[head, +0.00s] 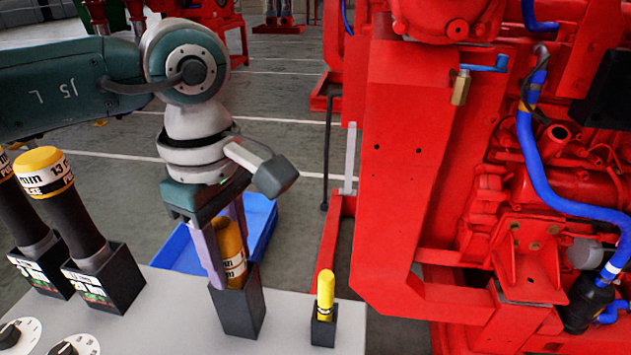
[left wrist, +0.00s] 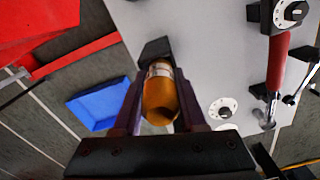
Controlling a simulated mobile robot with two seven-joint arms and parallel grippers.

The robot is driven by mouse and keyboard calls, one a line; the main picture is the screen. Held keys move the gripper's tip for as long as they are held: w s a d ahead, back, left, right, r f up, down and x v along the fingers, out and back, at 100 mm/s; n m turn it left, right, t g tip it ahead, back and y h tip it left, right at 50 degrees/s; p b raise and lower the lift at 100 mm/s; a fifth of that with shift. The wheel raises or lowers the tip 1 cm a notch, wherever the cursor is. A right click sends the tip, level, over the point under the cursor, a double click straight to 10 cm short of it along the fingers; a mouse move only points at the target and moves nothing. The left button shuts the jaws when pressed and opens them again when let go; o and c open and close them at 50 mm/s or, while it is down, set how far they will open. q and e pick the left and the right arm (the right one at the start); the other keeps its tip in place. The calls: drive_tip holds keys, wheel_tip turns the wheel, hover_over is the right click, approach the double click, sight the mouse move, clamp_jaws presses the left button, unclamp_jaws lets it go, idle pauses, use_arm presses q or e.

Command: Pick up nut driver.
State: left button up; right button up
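The nut driver (head: 233,250), an orange-handled tool with a white and black label band, stands upright in a black square holder (head: 238,309) on the grey table. It also shows in the left wrist view (left wrist: 160,98), seen from above its handle end. My left gripper (head: 221,262) points down over it, with one finger on each side of the handle. In the left wrist view the fingers (left wrist: 158,98) look spread, with narrow gaps beside the handle. The handle's lower part is hidden by the holder. My right gripper is not in view.
A small yellow-handled tool (head: 325,292) stands in its own holder to the right. Two larger yellow-capped black tools, one marked 13 (head: 70,205), stand at left near dials (head: 18,333). A blue bin (head: 262,222) lies beyond the table. The red pumpset (head: 400,180) fills the right.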

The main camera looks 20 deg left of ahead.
use_arm(q)
clamp_jaws()
drive_tip(key=shift+r, duration=0.1)
idle(0.5)
wheel_tip(320, 180, up, 20)
drive_tip(key=p, duration=0.1)
idle(0.4)
unclamp_jaws()
clamp_jaws()
